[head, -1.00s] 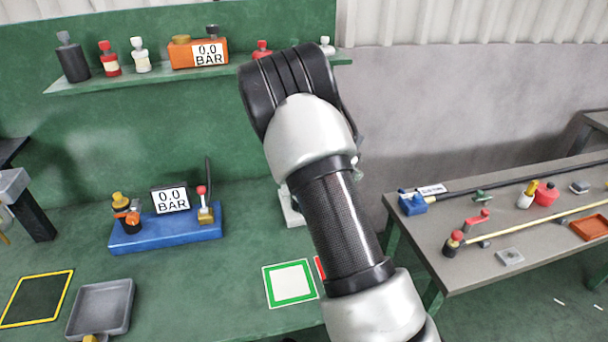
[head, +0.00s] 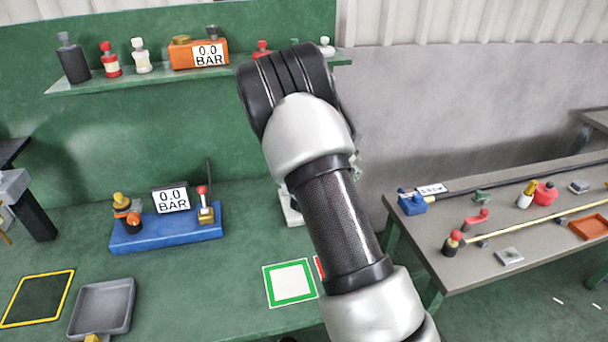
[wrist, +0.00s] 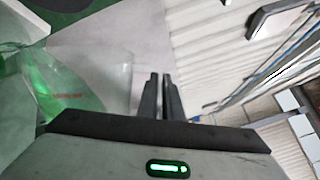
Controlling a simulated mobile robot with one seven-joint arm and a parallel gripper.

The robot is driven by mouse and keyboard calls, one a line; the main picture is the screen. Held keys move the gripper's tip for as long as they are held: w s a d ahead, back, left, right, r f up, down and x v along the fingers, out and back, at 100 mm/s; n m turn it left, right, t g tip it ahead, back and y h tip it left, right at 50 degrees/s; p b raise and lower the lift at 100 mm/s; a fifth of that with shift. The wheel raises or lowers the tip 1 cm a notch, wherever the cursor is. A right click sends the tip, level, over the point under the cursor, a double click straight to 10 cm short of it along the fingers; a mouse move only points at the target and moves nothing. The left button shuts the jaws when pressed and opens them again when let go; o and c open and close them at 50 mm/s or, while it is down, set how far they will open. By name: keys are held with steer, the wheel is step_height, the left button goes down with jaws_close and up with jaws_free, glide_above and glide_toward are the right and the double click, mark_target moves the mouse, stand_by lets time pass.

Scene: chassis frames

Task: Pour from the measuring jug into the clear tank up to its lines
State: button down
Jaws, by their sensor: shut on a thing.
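In the wrist view my gripper (wrist: 160,97) has its two dark fingers close together. A clear vessel with green liquid, which looks like the measuring jug (wrist: 115,75), is just left of the fingers. The green liquid lies at its left side, with a small red marking on the wall. The grip point, probably its handle, is hard to make out. In the head view my own arm covers my gripper and most of the jug. I cannot make out the clear tank in either view.
On the green bench are a blue gauge stand (head: 165,232) reading 0.0 BAR, a grey tray (head: 101,308), a yellow-edged dark square (head: 38,298) and a green-framed white square (head: 290,284). A shelf (head: 130,82) holds bottles. A grey side table (head: 480,252) stands right.

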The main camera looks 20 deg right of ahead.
steer(key=f+b, duration=0.1)
steer(key=b, duration=0.1)
steer(key=s+d+f+m+b, duration=0.1)
steer(key=f, duration=0.1)
steer(key=f+m+b, duration=0.1)
steer(key=b, duration=0.1)
steer(key=shift+s+d+f+b, duration=0.15)
steer(key=shift+s+d+b, duration=0.05)
steer(key=shift+d+b, duration=0.1)
steer(key=d+f+m+b, duration=0.1)
steer(key=b, duration=0.1)
steer(key=s+d+f+m+b, duration=0.1)
steer(key=m+b, duration=0.1)
steer(key=s+d+f+m+b, duration=0.1)
steer(key=m+b, duration=0.1)
steer(key=shift+s+f, duration=0.25)
steer(key=shift+f, duration=0.1)
stand_by(1.0)
steer(key=s+d+f+m+b, duration=0.3)
steer(key=f+m+b, duration=0.2)
steer(key=b, duration=0.6)
step_height(320, 180, down, 2)
steer(key=shift+m, duration=0.4)
